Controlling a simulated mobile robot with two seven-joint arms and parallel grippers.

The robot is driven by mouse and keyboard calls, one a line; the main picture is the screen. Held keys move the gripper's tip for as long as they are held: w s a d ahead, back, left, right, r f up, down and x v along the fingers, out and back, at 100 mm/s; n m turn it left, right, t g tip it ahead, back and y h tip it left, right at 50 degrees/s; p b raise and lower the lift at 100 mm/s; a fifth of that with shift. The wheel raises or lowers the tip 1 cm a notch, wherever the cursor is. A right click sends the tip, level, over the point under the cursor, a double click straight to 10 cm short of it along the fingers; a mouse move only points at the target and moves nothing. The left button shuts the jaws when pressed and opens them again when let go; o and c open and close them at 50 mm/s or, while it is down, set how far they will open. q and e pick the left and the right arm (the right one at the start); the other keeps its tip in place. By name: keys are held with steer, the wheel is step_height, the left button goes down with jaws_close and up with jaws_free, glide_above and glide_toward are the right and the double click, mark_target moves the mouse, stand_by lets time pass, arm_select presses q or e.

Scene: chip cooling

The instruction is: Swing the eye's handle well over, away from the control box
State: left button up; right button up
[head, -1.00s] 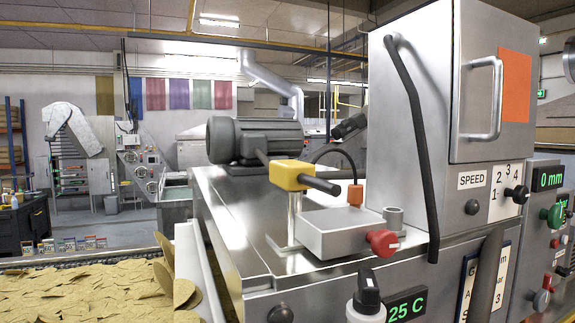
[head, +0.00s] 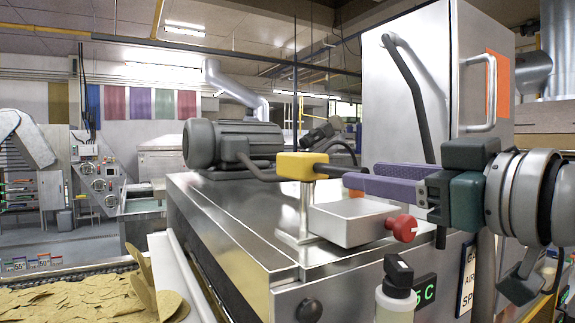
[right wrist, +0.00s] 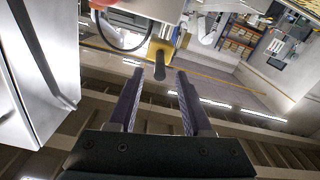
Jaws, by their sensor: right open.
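The eye is a yellow block (head: 302,166) on a metal post, with a dark bar handle (head: 331,169) sticking out to the right, above the grey control box (head: 352,224) with its red knob (head: 403,228). My right gripper (head: 358,177) comes in from the right with its purple fingers pointing at the handle's end. In the right wrist view the gripper (right wrist: 159,74) is open and empty, with the dark handle (right wrist: 160,66) pointing toward the gap between the fingertips. I cannot tell whether they touch. My left gripper is out of view.
A grey motor (head: 232,144) sits on the steel machine top behind the eye. A tall steel cabinet (head: 405,95) with a dark bar stands behind my right arm. A bottle (head: 395,300) stands in front of the machine. Chips (head: 80,297) lie on the belt at left.

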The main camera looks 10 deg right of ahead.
mark_target(347, 169)
steer(key=p+x, duration=0.2)
steer(key=x, duration=0.3)
steer(key=shift+w+r, duration=0.2)
steer(key=shift+w, duration=0.05)
steer(key=shift+f+p+x, duration=0.25)
steer(key=shift+p+x, duration=0.3)
steer(key=shift+x, duration=0.4)
steer(key=shift+c, duration=0.2)
jaws_close()
